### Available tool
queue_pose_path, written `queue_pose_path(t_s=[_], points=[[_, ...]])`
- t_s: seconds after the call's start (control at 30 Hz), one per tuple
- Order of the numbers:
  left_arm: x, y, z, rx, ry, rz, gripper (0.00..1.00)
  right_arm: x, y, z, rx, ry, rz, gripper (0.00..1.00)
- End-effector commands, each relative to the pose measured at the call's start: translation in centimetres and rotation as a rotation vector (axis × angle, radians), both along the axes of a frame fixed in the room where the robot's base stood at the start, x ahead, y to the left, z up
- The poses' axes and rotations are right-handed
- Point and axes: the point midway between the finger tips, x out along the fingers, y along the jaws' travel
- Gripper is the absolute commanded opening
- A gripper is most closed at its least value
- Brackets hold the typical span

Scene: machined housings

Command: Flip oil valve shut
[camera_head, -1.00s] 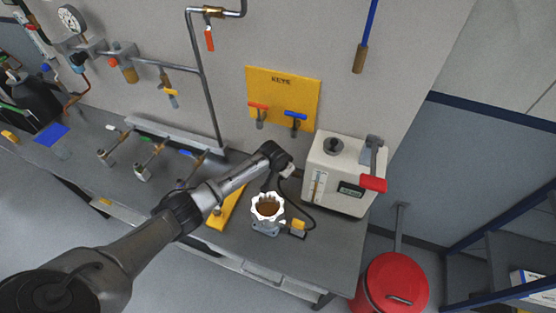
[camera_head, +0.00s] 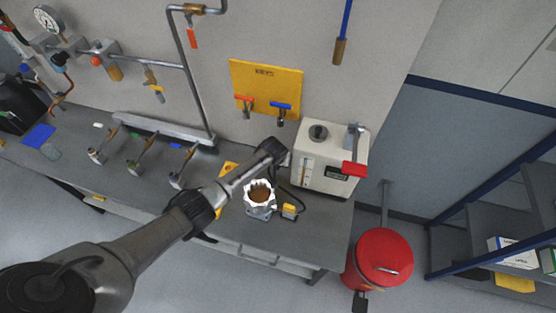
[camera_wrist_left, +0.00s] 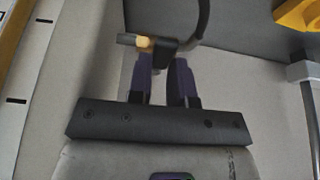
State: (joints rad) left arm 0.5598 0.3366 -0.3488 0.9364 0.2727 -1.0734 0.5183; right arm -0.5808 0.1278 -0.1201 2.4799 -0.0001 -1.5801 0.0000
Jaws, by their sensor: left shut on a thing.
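The handle sits on a stub with a brass-coloured collar (camera_wrist_left: 145,43) and a grey end. A black hose (camera_wrist_left: 203,18) rises behind the handle. In the head view the valve is hidden by the gripper. My right gripper is not in view.
A yellow key board (camera_head: 265,90) hangs behind. A red drum (camera_head: 384,258) stands right of the bench.

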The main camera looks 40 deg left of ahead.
Motion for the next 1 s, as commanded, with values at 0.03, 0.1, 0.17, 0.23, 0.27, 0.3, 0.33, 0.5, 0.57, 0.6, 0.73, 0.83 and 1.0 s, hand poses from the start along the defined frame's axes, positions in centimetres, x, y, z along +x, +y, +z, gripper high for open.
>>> queue_pose_path(t_s=[0.03,0.1,0.17,0.23,0.27,0.3,0.33,0.5,0.57,0.6,0.73,0.83,1.0], points=[[0.0,0.0,0.0,-0.003,-0.001,0.004,0.0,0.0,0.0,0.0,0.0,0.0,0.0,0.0],[0.0,0.0,0.0,-0.003,-0.001,0.004,0.0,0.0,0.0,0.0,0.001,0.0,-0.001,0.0],[0.0,0.0,0.0,-0.003,-0.001,0.004,0.0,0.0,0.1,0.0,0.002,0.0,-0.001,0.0],[0.0,0.0,0.0,-0.003,-0.001,0.004,0.0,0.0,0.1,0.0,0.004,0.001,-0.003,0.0],[0.0,0.0,0.0,-0.003,-0.001,0.004,0.0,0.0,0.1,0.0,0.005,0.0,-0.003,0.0],[0.0,0.0,0.0,-0.004,-0.001,0.004,0.22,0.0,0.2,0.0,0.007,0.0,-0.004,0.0],[0.0,0.0,0.0,-0.003,0.0,0.004,0.25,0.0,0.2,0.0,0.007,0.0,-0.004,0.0],[0.0,0.0,0.0,-0.002,-0.001,0.002,0.42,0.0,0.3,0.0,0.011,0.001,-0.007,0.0],[0.0,0.0,0.0,-0.002,-0.001,0.002,0.46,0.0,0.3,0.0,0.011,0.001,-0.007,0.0],[0.0,0.0,0.0,-0.002,-0.001,0.002,0.46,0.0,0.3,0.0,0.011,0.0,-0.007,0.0],[0.0,0.0,0.0,-0.001,0.0,0.002,0.46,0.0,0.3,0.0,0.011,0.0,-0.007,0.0],[-0.1,0.0,0.1,-0.002,-0.001,0.001,0.46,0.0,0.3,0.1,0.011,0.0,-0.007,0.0],[-0.5,-0.2,1.5,0.0,-0.002,0.001,0.46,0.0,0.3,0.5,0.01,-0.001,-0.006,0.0]])
